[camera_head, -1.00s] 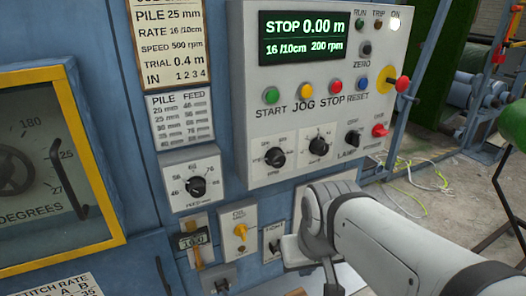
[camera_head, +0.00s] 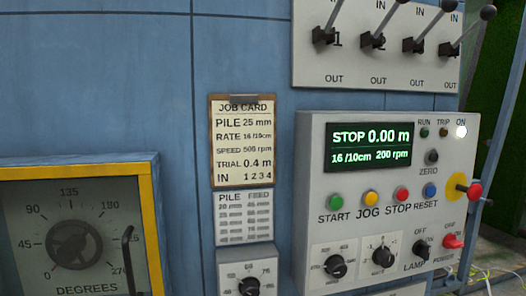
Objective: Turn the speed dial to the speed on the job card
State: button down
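The job card (camera_head: 242,140) hangs on the blue cabinet and reads pile 25 mm, rate 16/10cm, speed 500 rpm, trial 0.4 m, in 1 2 3 4. The grey control box (camera_head: 309,150) is right of it. Its green display (camera_head: 370,147) reads STOP, 0.00 m, 16/10cm, 200 rpm. The speed dial (camera_head: 335,266) is the black knob at the box's lower left; its small scale is hard to read. My gripper is not in view.
A second black knob (camera_head: 384,256) sits right of the speed dial. Start, jog, stop and reset buttons run above. A red knob on a yellow disc (camera_head: 474,191) sticks out at right. Several levers (camera_head: 378,42) jut out above. A yellow-framed gauge (camera_head: 75,245) is lower left.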

aim_at(334, 265)
jog(key=u, duration=1.55)
jog(key=k, duration=1.8)
jog(key=z, duration=1.45)
jog(key=i, duration=1)
jog(key=z, duration=0.05)
